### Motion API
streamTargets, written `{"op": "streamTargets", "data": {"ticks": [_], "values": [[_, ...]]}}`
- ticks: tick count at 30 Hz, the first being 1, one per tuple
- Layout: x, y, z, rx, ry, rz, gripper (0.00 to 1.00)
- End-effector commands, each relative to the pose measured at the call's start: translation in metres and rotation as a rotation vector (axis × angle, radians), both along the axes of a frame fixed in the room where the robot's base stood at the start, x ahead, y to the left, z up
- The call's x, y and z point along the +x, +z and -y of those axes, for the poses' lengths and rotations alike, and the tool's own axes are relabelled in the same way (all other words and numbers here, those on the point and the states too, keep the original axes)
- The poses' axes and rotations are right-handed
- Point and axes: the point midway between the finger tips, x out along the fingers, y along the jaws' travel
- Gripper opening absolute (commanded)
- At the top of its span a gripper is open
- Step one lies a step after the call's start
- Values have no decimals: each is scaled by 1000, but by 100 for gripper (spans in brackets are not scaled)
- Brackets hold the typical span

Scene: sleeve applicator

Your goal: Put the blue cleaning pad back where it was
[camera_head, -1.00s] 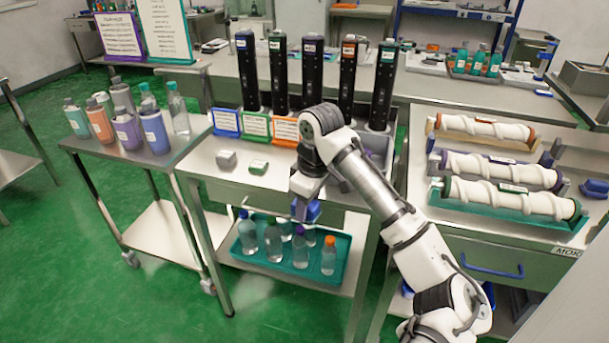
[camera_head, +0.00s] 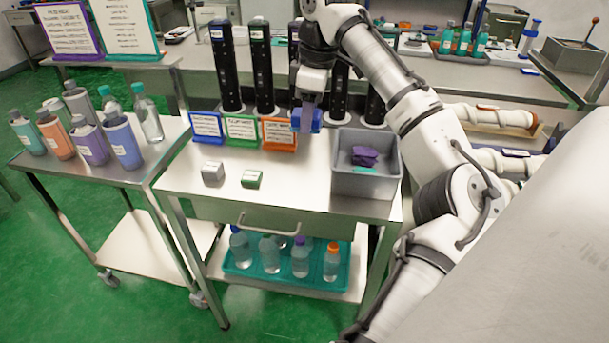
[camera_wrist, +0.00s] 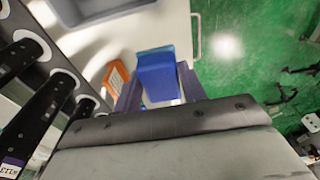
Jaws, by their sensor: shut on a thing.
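The blue cleaning pad (camera_head: 306,120) is held between the fingers of my gripper (camera_head: 307,108), above the steel worktable (camera_head: 225,172). In the wrist view the blue pad (camera_wrist: 158,75) sticks out beyond the two purple-grey fingers of my gripper (camera_wrist: 158,90). In the head view it hangs beside the orange-framed sign (camera_head: 279,135) and left of the grey bin (camera_head: 365,183). The grey bin holds a purple folded piece (camera_head: 365,156) and a teal one.
A grey block (camera_head: 213,173) and a green-topped block (camera_head: 251,179) sit on the worktable, left of the bin. Blue-framed (camera_head: 207,127) and green-framed (camera_head: 241,130) signs stand behind them, before tall black dispensers (camera_head: 262,65). Bottles (camera_head: 121,136) crowd the left cart.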

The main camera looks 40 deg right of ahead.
Motion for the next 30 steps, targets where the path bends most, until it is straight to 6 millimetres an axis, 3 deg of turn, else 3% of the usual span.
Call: {"op": "streamTargets", "data": {"ticks": [6,12,25,30], "values": [[-2,-59,1,0,-4,-4,20],[-1,-103,0,0,-3,-2,20],[-1,-153,0,-2,-3,-1,20],[0,-159,0,-2,-2,0,20]]}}
